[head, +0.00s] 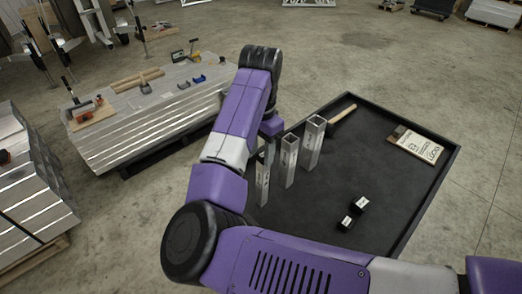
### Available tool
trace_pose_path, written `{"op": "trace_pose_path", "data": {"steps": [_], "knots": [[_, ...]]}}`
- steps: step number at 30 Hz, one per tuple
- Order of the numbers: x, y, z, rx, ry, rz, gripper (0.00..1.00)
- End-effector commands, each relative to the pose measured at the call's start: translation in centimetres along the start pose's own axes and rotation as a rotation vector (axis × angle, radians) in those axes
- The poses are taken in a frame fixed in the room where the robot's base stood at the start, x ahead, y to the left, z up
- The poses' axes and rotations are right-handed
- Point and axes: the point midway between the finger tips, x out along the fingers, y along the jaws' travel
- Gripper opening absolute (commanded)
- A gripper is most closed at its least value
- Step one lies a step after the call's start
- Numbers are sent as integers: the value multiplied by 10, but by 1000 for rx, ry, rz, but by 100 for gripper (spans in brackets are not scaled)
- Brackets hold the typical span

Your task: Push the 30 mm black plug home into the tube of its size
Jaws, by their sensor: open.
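Three upright square aluminium tubes stand in a row on the black tray: a slim left one (262,186), a middle one (289,165) and a wider right one (312,145). Two black plugs with pale marks, a nearer one (346,223) and a farther one (360,205), lie on the tray right of the tubes. I cannot read sizes, so I cannot tell whether either is the 30 mm plug. My gripper (268,146) is open, pointing down at the top of the left tube. Its fingers and that tube's mouth are mostly hidden; I cannot tell whether a plug sits there.
A mallet (342,114) lies behind the right tube. A card with a dark-edged block (415,145) lies at the far right of the tray (430,190). A stack of aluminium profiles (150,125) carrying tools stands at left. The tray's right half has free room.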

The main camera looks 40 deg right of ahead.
Motion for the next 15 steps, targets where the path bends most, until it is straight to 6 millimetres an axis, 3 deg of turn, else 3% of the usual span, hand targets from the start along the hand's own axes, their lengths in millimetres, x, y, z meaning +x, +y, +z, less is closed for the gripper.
{"op": "trace_pose_path", "data": {"steps": [2, 9, 15], "knots": [[0, 3, -1, 3, -4, 11, 52], [-45, 1, 0, 2, -1, -1, 52], [-71, 0, 0, 1, 0, -4, 52]]}}
